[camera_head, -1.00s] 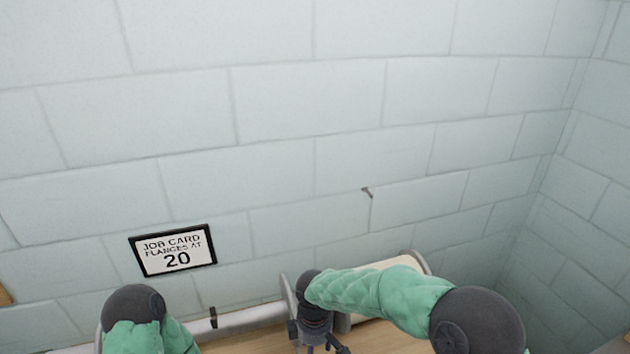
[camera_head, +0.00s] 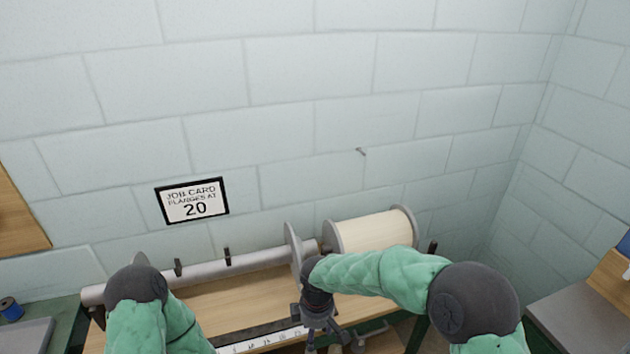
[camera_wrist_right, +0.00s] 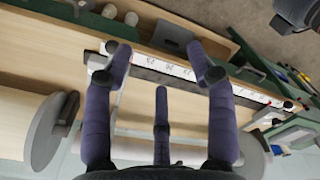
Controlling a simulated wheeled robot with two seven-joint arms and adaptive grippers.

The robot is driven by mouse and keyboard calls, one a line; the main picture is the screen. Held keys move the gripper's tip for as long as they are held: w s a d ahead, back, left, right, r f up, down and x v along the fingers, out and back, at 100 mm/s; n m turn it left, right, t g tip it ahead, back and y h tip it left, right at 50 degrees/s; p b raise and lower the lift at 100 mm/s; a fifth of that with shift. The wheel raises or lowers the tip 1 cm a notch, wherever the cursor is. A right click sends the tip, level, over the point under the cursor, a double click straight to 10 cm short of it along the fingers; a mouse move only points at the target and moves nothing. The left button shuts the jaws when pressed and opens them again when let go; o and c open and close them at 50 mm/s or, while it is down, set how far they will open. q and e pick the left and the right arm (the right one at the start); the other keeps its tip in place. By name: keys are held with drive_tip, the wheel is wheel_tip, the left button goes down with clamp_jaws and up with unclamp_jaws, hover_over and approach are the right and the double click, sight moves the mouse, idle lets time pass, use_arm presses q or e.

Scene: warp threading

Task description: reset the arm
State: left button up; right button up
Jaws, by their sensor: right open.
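My right arm (camera_head: 375,277) reaches in from the right. My right gripper (camera_head: 322,338) is at the lower middle of the head view, in front of the grey flange discs. In the right wrist view its dark fingers (camera_wrist_right: 160,62) are spread apart with nothing between them, over the white numbered scale (camera_wrist_right: 170,68). My left arm (camera_head: 137,283) shows at the lower left of the head view; its gripper is not seen.
A grey shaft (camera_head: 205,266) carries a flange disc (camera_head: 292,247) and a cream-wound roll (camera_head: 375,233) over a wooden bench. A job card (camera_head: 192,201) reading flanges at 20 hangs on the block wall. A grey surface (camera_head: 580,322) stands at right.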

drive_tip(key=s+d+f+m+y, duration=0.1)
drive_tip(key=s+d+f+m, duration=0.15)
drive_tip(key=f, duration=0.45)
drive_tip(key=s+d+f+m+y, duration=0.1)
drive_tip(key=s+f+m, duration=0.25)
drive_tip(key=f, duration=0.35)
use_arm(q)
drive_tip(key=shift+w+f+b, duration=0.2)
drive_tip(key=shift+f+b, duration=0.3)
drive_tip(key=shift+f, duration=0.05)
drive_tip(key=shift+w+f+b, duration=0.15)
drive_tip(key=shift+f+b, duration=0.3)
drive_tip(key=shift+f, duration=0.1)
use_arm(e)
drive_tip(key=s+d+f+m+y, duration=0.1)
drive_tip(key=s+d+f+m, duration=0.5)
drive_tip(key=s+f+m, duration=0.4)
drive_tip(key=shift+s+d+m+t+y, duration=0.15)
drive_tip(key=shift+s+m+t+y, duration=0.2)
drive_tip(key=shift+s, duration=0.2)
